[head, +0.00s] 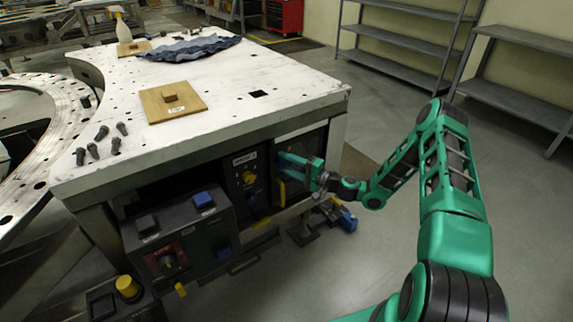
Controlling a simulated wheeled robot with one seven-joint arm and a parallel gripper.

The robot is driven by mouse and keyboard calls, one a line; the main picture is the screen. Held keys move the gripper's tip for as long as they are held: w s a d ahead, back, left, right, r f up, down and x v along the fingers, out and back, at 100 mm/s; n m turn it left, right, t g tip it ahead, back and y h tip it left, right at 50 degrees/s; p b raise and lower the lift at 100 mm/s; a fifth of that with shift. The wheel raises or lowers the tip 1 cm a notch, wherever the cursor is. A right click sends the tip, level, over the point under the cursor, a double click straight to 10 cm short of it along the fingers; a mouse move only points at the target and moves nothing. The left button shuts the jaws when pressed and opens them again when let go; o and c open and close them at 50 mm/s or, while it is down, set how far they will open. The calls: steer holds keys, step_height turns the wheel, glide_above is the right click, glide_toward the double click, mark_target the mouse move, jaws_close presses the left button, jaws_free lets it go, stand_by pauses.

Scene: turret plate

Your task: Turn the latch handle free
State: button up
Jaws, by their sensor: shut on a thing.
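My gripper (283,166) is at the right-hand door panel (312,146) in the front of the white-topped bench. A yellow handle (281,193), which looks like the latch handle, stands roughly upright there and shows just below the jaws. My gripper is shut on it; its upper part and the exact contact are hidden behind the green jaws. The arm reaches in from the right.
Left of my gripper is a dark panel with a yellow knob (249,177). A control box (180,242) with black and blue buttons juts out further left. The bench top (225,110) overhangs the panels. Open floor lies to the right, before grey shelves (403,61).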

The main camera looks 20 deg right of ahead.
steer(key=shift+d+f, duration=0.2)
steer(key=shift+d, duration=0.05)
steer(key=o, duration=1)
steer(key=shift+o, duration=0.2)
steer(key=shift+a, duration=0.1)
steer(key=shift+r, duration=0.1)
steer(key=v, duration=1)
steer(key=shift+s+d, duration=0.2)
steer(key=shift+s, duration=0.05)
steer(key=shift+a, duration=0.1)
